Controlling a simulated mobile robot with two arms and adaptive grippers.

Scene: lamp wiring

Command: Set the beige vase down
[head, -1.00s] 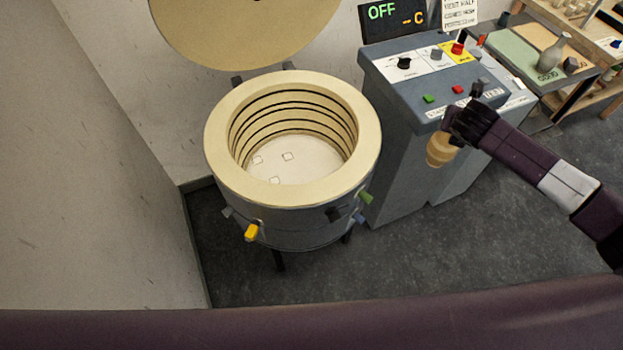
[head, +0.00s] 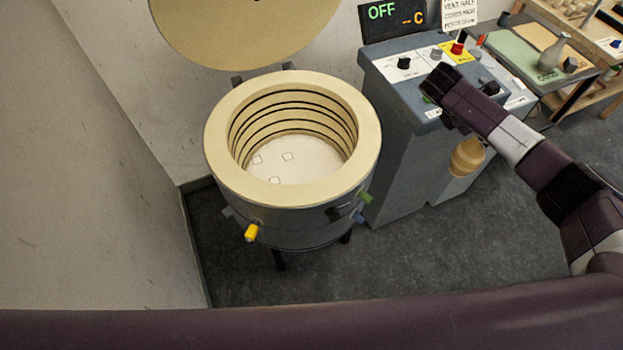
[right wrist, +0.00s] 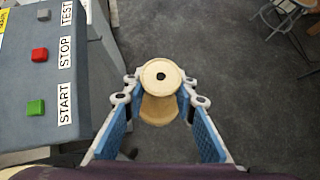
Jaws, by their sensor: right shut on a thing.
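The beige vase (head: 467,157) hangs in the air in front of the grey control cabinet, above the floor, in the head view. My right arm crosses above it, and the right gripper itself is mostly hidden there. In the right wrist view the vase (right wrist: 158,108) shows with its round rim and dark opening facing the camera. My right gripper (right wrist: 160,88) is shut on it, with a blue-padded finger on each side. My left gripper is not in view.
An open round kiln (head: 226,165) stands at centre with small white pieces on its floor; its lid (head: 245,30) is raised. The control cabinet (head: 400,130) is close beside the vase. A grey vase (head: 551,55) stands on a table at the right. Dark floor (head: 430,270) is clear.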

